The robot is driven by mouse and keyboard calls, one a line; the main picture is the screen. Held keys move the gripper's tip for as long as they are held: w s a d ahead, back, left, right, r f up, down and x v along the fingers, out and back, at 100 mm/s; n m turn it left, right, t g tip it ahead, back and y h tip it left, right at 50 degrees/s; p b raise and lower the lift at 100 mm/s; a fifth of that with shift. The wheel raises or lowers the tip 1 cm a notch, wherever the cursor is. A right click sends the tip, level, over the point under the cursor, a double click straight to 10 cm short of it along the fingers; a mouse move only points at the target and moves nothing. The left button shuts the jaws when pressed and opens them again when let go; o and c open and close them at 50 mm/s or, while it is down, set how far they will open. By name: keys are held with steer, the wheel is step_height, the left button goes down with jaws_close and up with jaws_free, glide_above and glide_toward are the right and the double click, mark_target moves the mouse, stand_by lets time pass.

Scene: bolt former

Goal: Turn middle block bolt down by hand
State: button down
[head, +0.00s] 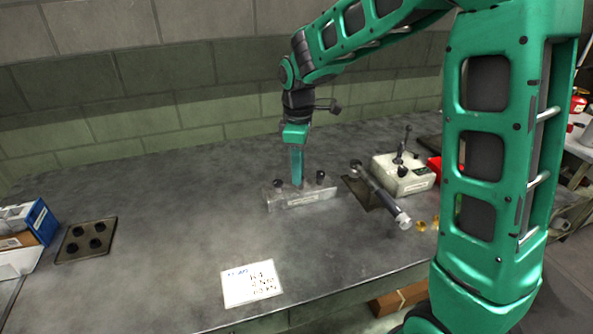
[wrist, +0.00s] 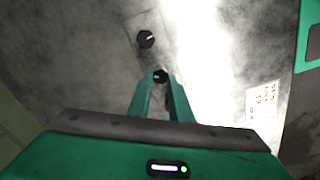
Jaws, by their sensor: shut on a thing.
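A grey metal block (head: 310,200) lies on the table, with a black-headed bolt (head: 277,185) at its left end and another black-headed bolt (head: 320,177) toward its right end. My gripper (head: 297,184) points straight down at the block's middle, and its fingers hide the middle bolt in the head view. In the wrist view my gripper (wrist: 160,80) has its fingertips on the black head of the middle block bolt (wrist: 160,75), shut on it. Another black bolt head (wrist: 146,39) stands beyond the fingertips. How deep the middle bolt sits is hidden.
Right of the block is a dark plate with a grey cylindrical tool (head: 380,193), and behind it a white box (head: 410,180). A handwritten card (head: 251,283) lies near the front edge. A dark plate with black knobs (head: 87,240) and a blue box (head: 38,220) are at left.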

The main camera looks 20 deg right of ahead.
steer(key=m, duration=0.6)
steer(key=shift+w+d+r+m, duration=0.1)
steer(key=shift+w+m, duration=0.2)
steer(key=shift+w, duration=0.05)
steer(key=m, duration=0.6)
steer(key=shift+d, duration=0.1)
steer(key=m, duration=0.3)
steer(key=shift+d+m, duration=0.1)
steer(key=shift+m, duration=2.1)
steer(key=c, duration=1.6)
jaws_free()
steer(key=shift+s, duration=0.15)
